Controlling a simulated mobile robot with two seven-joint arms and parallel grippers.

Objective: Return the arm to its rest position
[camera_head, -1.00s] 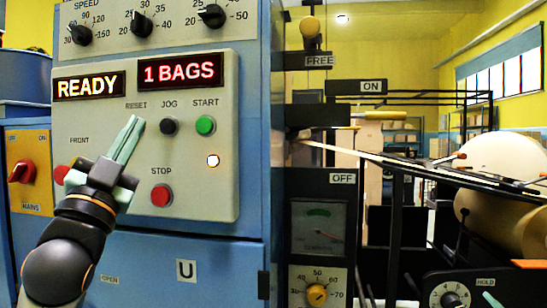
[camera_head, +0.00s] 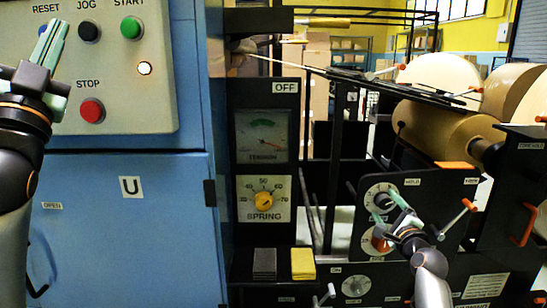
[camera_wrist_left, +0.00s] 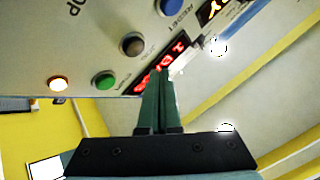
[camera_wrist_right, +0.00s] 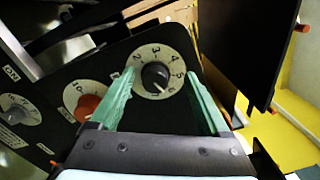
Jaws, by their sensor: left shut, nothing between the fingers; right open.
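My left gripper (camera_head: 46,46) is shut and empty, raised in front of the grey control panel (camera_head: 150,100) at the left of the head view. Its closed green fingers (camera_wrist_left: 161,100) also show in the left wrist view, pointing toward the red lit display (camera_wrist_left: 165,65). My right gripper (camera_head: 388,206) is open near the dark dial plate on the right. In the right wrist view its fingers (camera_wrist_right: 160,98) stand apart on either side of a numbered dial with a dark knob (camera_wrist_right: 155,77). I cannot tell whether they touch the dial.
Green start (camera_head: 131,28) and red stop (camera_head: 92,111) buttons are on the panel. A tension meter (camera_head: 262,136) and yellow spring knob (camera_head: 263,201) stand mid-view. Brown paper rolls (camera_head: 450,133), an orange-handled lever (camera_head: 470,205) and a red knob (camera_wrist_right: 87,107) are near my right gripper.

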